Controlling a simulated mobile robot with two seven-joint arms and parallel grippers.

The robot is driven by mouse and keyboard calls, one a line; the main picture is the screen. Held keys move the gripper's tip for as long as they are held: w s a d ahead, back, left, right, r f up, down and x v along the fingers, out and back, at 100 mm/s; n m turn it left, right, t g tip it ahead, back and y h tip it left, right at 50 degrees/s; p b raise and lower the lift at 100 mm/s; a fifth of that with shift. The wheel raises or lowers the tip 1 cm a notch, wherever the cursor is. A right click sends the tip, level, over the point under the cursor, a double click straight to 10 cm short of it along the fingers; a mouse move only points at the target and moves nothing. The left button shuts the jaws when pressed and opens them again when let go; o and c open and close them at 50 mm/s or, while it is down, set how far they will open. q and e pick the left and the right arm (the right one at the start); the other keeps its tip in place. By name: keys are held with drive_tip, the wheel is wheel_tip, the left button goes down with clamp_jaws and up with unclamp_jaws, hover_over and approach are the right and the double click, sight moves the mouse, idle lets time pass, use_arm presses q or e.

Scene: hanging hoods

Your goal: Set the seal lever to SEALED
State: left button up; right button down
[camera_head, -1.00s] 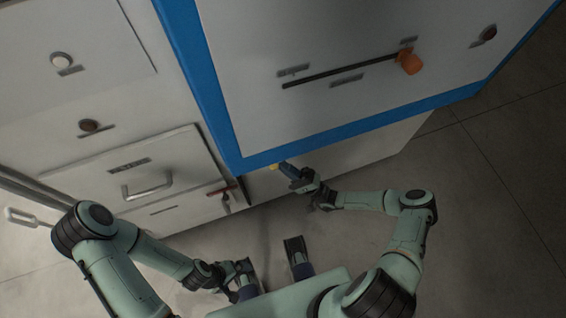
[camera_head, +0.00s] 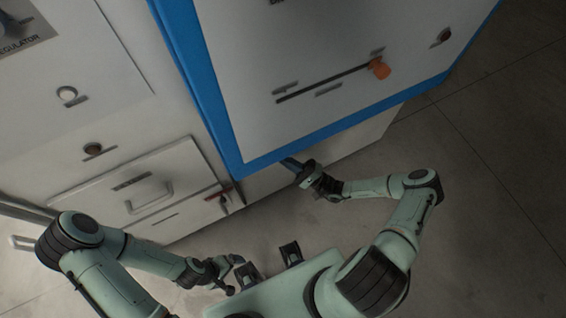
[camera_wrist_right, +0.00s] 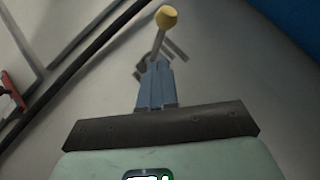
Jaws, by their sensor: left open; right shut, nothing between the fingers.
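A lever with a yellow ball knob (camera_wrist_right: 167,17) and a thin grey shaft stands out from a pale panel in the right wrist view. A small plate lies beside its foot; no lettering is readable, so I cannot confirm it is the seal lever. My right gripper (camera_wrist_right: 157,80) is shut and empty, its blue fingers pointing at the lever's foot; I cannot tell whether they touch. In the head view the right gripper (camera_head: 290,164) is partly hidden under the blue-edged cabinet, which hides the lever. My left gripper (camera_head: 233,272) is open and empty, low and away from the panels.
A red-handled part (camera_head: 219,193) sits beside a drawer with a bar handle (camera_head: 147,197). Open floor (camera_head: 480,200) lies to the right.

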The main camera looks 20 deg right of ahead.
use_arm(q)
drive_tip(key=shift+s+d+f+b, duration=0.1)
drive_tip(key=shift+s+f+b, duration=0.3)
drive_tip(key=shift+f, duration=0.45)
use_arm(e)
drive_tip(key=s+d+f, duration=0.1)
drive_tip(key=s+d, duration=0.5)
drive_tip(key=s, duration=0.2)
drive_tip(key=shift+d+f, duration=0.15)
drive_tip(key=shift+f, duration=0.15)
